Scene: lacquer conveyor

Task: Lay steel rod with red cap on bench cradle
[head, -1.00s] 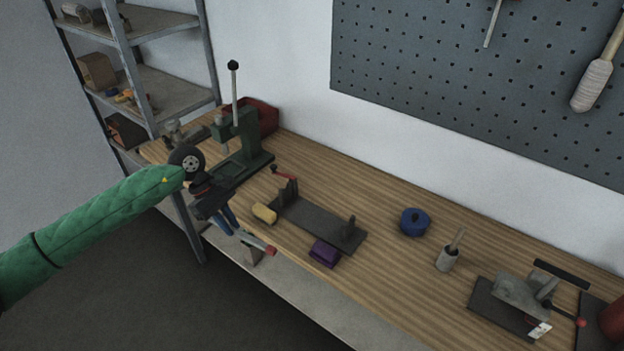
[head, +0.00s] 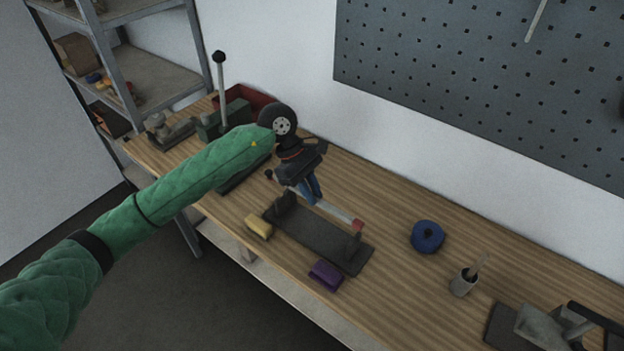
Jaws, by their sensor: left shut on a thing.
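My left gripper (head: 308,192), with blue fingers, is shut on the steel rod (head: 336,213). The rod's red cap (head: 357,224) points to the lower right. The bench cradle (head: 318,240) is a dark plate with an upright at each end. In this view the rod lies over the cradle, roughly along its length, with the red cap just above the right upright (head: 353,246). I cannot tell whether the rod touches the uprights. The gripper hides the rod's other end and part of the cradle's far side. My right gripper is not in view.
A blue round item (head: 427,236) and a grey cup (head: 463,282) stand to the right. A green press with a lever (head: 220,90) stands behind my left arm.

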